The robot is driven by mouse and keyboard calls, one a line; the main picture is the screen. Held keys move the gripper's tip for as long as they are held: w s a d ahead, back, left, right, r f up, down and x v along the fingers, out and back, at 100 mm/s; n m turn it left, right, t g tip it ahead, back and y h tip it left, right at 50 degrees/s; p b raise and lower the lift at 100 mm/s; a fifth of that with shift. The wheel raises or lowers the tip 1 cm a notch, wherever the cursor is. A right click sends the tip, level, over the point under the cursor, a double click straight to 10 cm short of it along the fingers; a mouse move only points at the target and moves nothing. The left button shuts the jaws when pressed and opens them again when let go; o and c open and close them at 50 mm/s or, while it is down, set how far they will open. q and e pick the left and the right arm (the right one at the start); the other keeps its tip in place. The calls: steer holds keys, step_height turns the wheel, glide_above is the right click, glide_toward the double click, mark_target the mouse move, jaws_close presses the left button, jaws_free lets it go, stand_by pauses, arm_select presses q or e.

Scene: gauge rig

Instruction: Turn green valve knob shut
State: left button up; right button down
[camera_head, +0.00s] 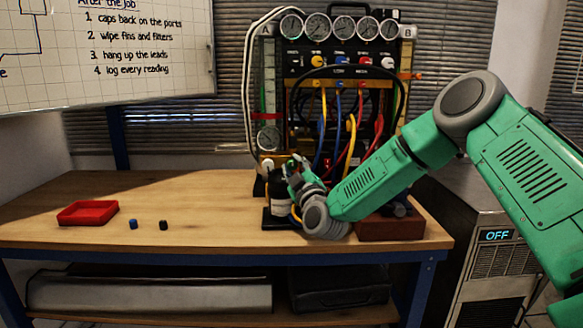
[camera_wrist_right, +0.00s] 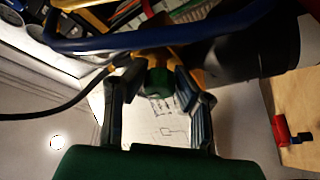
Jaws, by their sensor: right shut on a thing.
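The green valve knob (camera_wrist_right: 158,82) shows in the right wrist view between the two fingers of my right gripper (camera_wrist_right: 159,74), below a yellow part of the rig. My right gripper (camera_head: 296,170) is shut on the knob. In the head view it is at the lower front of the gauge rig (camera_head: 336,72), and only a small green patch of the knob (camera_head: 290,163) shows beside the fingers. How far the knob is turned cannot be told. My left gripper is not in view.
Blue, yellow and red hoses (camera_head: 378,129) hang close above my right gripper. A dark cylinder on a black base (camera_head: 277,220) stands just below it. A red tray (camera_head: 88,213) and two small caps (camera_head: 148,225) lie at the left; the table's left half is mostly clear.

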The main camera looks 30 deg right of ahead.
steer(key=shift+d+f+m, duration=0.1)
steer(key=shift+f+m, duration=0.05)
steer(key=shift+m, duration=0.25)
steer(key=m+h+b, duration=0.2)
steer(key=m, duration=0.1)
steer(key=shift+a+m, duration=0.2)
steer(key=shift+m, duration=0.1)
steer(key=m+h+b, duration=0.1)
steer(key=m+h, duration=0.1)
steer(key=m, duration=0.2)
steer(key=m+g+h+b, duration=0.1)
steer(key=m+h, duration=0.1)
steer(key=m, duration=0.2)
steer(key=m+g+h, duration=0.1)
steer(key=m, duration=0.2)
steer(key=m+g+h+b, duration=0.1)
steer(key=m, duration=0.2)
steer(key=shift+m+h, duration=0.3)
steer(key=shift+h, duration=0.1)
steer(key=shift+d+m+g+h+b, duration=0.1)
steer(key=shift+m+g+h+b, duration=0.4)
steer(key=shift+m, duration=1.05)
steer(key=shift+m+g+h, duration=0.2)
steer(key=shift+m+g, duration=0.6)
steer(key=shift+m, duration=0.75)
steer(key=c, duration=1.3)
jaws_free()
steer(key=shift+d, duration=0.1)
